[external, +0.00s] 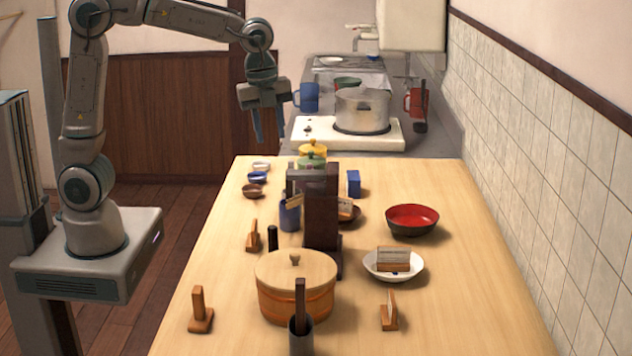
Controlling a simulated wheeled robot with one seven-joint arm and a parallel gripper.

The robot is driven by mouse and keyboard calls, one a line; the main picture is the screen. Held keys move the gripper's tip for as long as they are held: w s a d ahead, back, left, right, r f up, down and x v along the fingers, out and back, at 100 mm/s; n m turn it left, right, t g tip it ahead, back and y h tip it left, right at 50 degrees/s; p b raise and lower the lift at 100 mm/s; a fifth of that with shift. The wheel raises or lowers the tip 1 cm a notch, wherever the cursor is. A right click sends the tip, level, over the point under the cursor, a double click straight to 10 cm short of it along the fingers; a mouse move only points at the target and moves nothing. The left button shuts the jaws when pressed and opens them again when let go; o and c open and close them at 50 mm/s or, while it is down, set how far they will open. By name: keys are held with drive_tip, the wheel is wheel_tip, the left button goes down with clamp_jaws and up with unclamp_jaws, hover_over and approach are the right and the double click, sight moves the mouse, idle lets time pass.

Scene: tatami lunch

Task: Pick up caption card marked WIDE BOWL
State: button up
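Several small cards in wooden stands are on the table, and I cannot read the words on any of them, so I cannot tell which is marked WIDE BOWL. One card stand (393,259) is in the white bowl (412,275) at the right. Another card stand (346,209) is beside the dark post in the middle. Narrow wooden stands are at the front right (389,313), front left (200,312) and left edge (254,238), seen edge-on. My gripper (268,125) hangs fingers down, high beyond the table's far left corner, empty, its fingers apart.
A lidded wooden tub (296,290), a dark cup with a stick (301,338) and a tall dark post (322,225) crowd the middle. A red-lined bowl (412,218) is at the right. A pot (362,109) sits on the far stove.

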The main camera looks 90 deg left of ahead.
drive_tip(key=s+m+g+p, duration=0.1)
drive_tip(key=s+m+p, duration=0.1)
drive_tip(key=s+m, duration=0.15)
hover_over(254, 224)
drive_tip(key=shift+n+h, duration=0.25)
drive_tip(key=shift+h, duration=0.05)
drive_tip(key=f, duration=1.8)
drive_tip(key=shift+s, duration=0.2)
drive_tip(key=shift+w+f+p, duration=0.15)
drive_tip(key=shift+f+p, duration=0.3)
drive_tip(key=shift+f, duration=2.75)
clamp_jaws()
